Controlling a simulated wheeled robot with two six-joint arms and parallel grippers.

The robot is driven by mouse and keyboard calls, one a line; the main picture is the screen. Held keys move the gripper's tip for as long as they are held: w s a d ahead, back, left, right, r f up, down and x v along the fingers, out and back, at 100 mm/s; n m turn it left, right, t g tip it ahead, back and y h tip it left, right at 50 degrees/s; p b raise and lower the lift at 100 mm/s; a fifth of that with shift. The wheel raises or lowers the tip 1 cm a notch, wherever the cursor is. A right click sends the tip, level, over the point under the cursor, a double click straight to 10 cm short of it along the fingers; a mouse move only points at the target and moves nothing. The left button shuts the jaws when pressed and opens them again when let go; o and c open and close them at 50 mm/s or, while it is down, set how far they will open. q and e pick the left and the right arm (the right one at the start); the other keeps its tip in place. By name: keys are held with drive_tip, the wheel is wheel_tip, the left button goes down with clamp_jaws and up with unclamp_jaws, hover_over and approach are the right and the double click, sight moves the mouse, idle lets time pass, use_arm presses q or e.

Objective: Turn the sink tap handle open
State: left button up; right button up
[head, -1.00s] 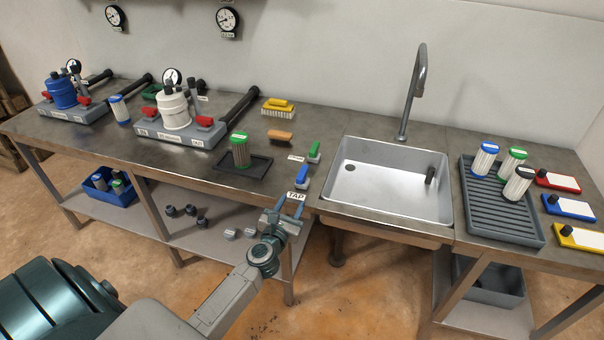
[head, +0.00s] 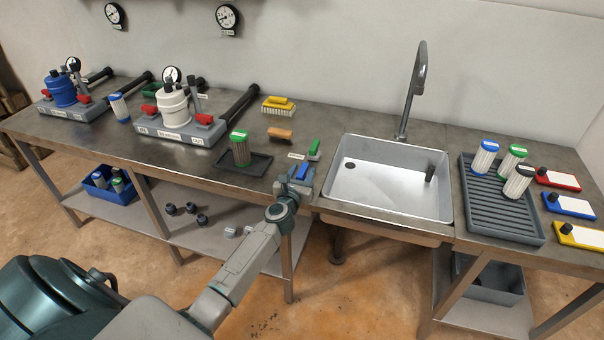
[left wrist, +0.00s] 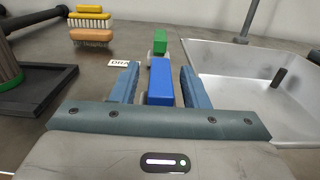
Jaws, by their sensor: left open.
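The blue tap handle (head: 303,172) is on the counter just left of the sink (head: 390,180). In the left wrist view the blue handle (left wrist: 160,82) lies between the two fingers of my left gripper (left wrist: 160,86), with a visible gap on each side. My left gripper (head: 295,182) is open around the handle in the head view and partly covers it and its TAP label. A green handle (head: 314,149) stands just behind the blue one, by a label partly hidden in the wrist view. My right gripper is not in view.
The grey spout (head: 413,90) rises behind the sink. Left of the handles are a dark tray with a green-capped filter (head: 240,150), an orange-brown brush (head: 280,134) and a yellow brush (head: 278,104). A ribbed drain tray (head: 497,210) with several filters stands right of the sink.

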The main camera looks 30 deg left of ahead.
use_arm(q)
clamp_jaws()
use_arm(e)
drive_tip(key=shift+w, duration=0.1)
use_arm(q)
drive_tip(key=shift+y, duration=0.3)
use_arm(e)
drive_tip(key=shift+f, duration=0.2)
use_arm(q)
drive_tip(key=shift+w+d+f+n+g+y+b, duration=0.1)
drive_tip(key=shift+n+g+y+b, duration=0.25)
drive_tip(key=shift+n+y+b, duration=0.35)
drive_tip(key=shift+d+f+n+g+y+b, duration=0.1)
drive_tip(key=shift+n+g+y+b, duration=0.4)
drive_tip(key=shift+y, duration=0.4)
drive_tip(key=n+g+y+b, duration=0.3)
drive_tip(key=n+y+b, duration=0.1)
drive_tip(key=y, duration=0.1)
drive_tip(key=shift+g, duration=0.25)
drive_tip(key=n+g+y+b, duration=0.2)
drive_tip(key=g+b, duration=0.1)
drive_tip(key=shift+r+n, duration=0.15)
drive_tip(key=shift+n, duration=0.15)
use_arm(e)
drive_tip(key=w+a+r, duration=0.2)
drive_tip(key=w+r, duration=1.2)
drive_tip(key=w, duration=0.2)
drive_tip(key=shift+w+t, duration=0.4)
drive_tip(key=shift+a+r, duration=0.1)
